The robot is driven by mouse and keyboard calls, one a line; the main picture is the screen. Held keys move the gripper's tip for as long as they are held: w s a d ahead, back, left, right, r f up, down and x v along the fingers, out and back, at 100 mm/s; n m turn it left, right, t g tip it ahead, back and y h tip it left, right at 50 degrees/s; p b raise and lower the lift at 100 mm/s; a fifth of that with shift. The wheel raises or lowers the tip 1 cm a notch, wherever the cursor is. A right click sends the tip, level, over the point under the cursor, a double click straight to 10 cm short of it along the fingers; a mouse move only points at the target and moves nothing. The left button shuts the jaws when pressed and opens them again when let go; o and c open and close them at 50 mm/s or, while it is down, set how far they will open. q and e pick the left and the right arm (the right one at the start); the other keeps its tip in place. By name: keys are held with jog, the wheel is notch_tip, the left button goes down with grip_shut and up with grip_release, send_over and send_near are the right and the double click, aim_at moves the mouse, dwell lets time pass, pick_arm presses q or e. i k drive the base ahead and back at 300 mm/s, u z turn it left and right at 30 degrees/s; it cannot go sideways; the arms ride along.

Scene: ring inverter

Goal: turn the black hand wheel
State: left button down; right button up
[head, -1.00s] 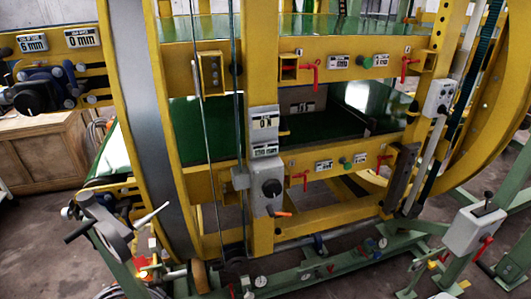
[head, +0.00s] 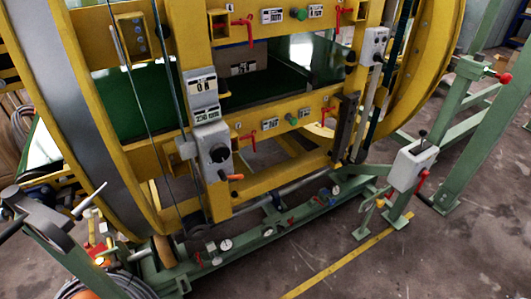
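A round black knob (head: 219,153) sits on the front of a grey box (head: 212,140) on the yellow upright of the ring machine. An orange-tipped lever (head: 233,177) sticks out just below it. At the lower left, a dark grey disc-shaped part (head: 38,205) with a pale lever stands on a green post. I cannot tell for certain which of these is the black hand wheel. Neither of my grippers is in view, and nothing of mine touches these parts.
The yellow ring (head: 432,75) curves around the right side. A grey control box (head: 412,163) with a black stick and red lever stands at right. A green base beam (head: 265,237) with small gauges runs along the floor. Bare floor (head: 440,255) with a yellow line lies at lower right.

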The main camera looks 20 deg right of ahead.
aim_at(219, 153)
jog(key=z, duration=0.6)
jog(key=k, duration=0.95)
jog(key=z, duration=1.7)
jog(key=i, duration=1.25)
jog(key=u, duration=1.05)
jog(key=i, duration=0.9)
jog(key=u, duration=0.95)
